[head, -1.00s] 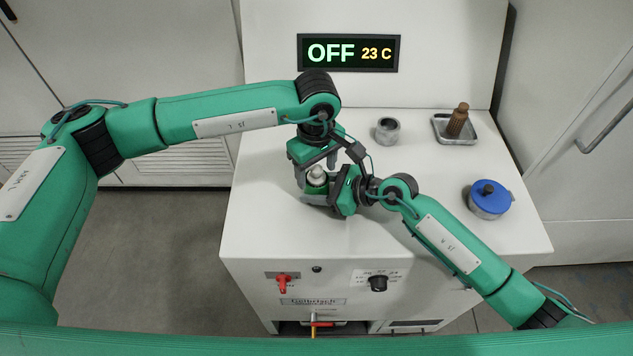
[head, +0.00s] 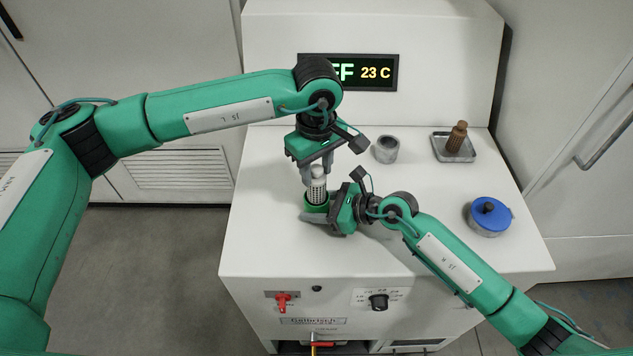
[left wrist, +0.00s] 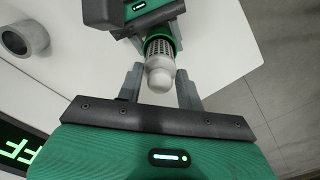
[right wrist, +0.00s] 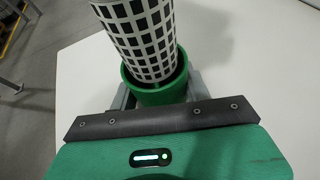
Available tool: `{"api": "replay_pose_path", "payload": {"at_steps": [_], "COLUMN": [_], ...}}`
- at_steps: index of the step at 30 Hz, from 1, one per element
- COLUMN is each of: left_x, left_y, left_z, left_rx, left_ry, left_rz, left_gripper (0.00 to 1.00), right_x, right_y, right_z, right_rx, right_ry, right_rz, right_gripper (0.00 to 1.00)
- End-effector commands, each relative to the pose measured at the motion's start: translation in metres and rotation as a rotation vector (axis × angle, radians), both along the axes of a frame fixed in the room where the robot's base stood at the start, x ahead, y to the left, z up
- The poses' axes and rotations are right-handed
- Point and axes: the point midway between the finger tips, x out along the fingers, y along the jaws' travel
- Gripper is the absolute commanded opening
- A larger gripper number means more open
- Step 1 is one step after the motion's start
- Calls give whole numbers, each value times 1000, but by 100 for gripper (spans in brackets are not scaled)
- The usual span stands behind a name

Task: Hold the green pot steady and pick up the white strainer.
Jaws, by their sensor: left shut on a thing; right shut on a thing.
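The green pot (head: 319,209) stands at the front left of the white machine top. My right gripper (head: 322,216) is shut on it from the right side, low down. The white strainer (head: 316,188) is a lattice cylinder with a rounded knob on top. My left gripper (head: 318,172) is shut on the knob from above. Much of the lattice shows above the pot rim in the right wrist view, where the strainer (right wrist: 145,38) stands up from the pot (right wrist: 158,94). Its lower end is hidden by the rim. The left wrist view shows the knob (left wrist: 159,75) between the fingers.
A grey cup (head: 387,149) stands behind and right of the grippers. A metal tray (head: 472,154) with a brown object (head: 457,137) is at the back right. A blue-lidded container (head: 489,215) is at the right. A display (head: 376,73) is partly covered by my left arm.

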Motion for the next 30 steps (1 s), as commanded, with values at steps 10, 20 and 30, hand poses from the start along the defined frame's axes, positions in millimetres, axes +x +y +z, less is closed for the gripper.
{"api": "replay_pose_path", "payload": {"at_steps": [10, 20, 30], "left_x": [0, 0, 0], "left_y": [0, 0, 0], "left_z": [40, 41, 40], "left_rx": [0, -1, -1], "left_ry": [0, 1, 1], "left_rz": [0, 0, 0], "left_gripper": [1, 1, 1], "right_x": [0, 0, 0], "right_y": [0, 0, -1], "right_z": [0, 0, 0], "right_rx": [0, 0, 0], "right_ry": [0, 0, 0], "right_rz": [0, 0, 0], "right_gripper": [26, 68, 74]}}
